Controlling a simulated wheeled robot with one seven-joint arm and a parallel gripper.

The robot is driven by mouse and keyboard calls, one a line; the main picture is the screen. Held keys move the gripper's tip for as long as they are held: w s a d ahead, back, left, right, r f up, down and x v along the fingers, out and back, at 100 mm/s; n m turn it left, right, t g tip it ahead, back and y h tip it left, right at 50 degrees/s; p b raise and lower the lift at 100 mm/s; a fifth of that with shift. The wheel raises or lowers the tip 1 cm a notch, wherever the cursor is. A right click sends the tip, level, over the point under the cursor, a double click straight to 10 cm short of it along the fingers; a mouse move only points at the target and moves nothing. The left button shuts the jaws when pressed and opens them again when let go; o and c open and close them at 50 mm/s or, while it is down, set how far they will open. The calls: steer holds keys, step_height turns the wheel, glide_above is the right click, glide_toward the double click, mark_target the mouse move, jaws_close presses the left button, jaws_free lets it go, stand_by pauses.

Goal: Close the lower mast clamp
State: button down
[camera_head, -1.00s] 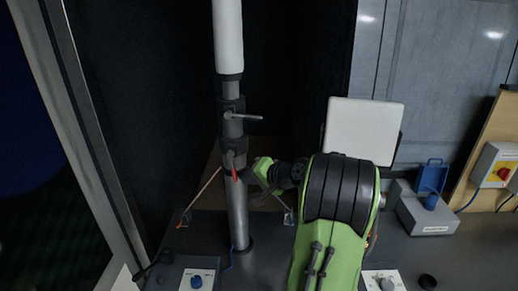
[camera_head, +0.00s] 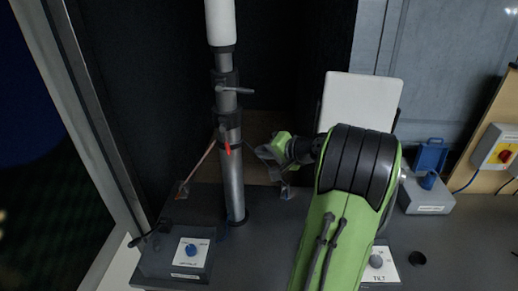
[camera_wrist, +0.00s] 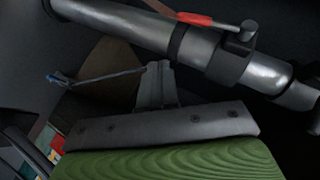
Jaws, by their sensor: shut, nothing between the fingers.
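The mast is an upright metal tube (camera_head: 232,185) with a white upper section. The lower mast clamp (camera_head: 228,117) is a dark collar around it. Its red-tipped lever (camera_head: 227,148) points down, close along the tube. In the wrist view the clamp (camera_wrist: 232,55) is at the upper right, with its red-tipped lever (camera_wrist: 195,18) lying along the mast. My gripper (camera_head: 258,152) is right of the mast, apart from the lever. In the wrist view its fingers (camera_wrist: 156,68) are together and empty, pointing toward the tube.
An upper clamp (camera_head: 224,80) has a grey lever sticking out to the right. A cable (camera_head: 198,168) slants down left of the mast. A white panel (camera_head: 352,103) stands behind my arm.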

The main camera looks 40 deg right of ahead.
steer(key=s, duration=0.6)
steer(key=shift+s+d+r, duration=0.3)
steer(key=shift+s+d, duration=0.05)
steer(key=shift+d, duration=0.1)
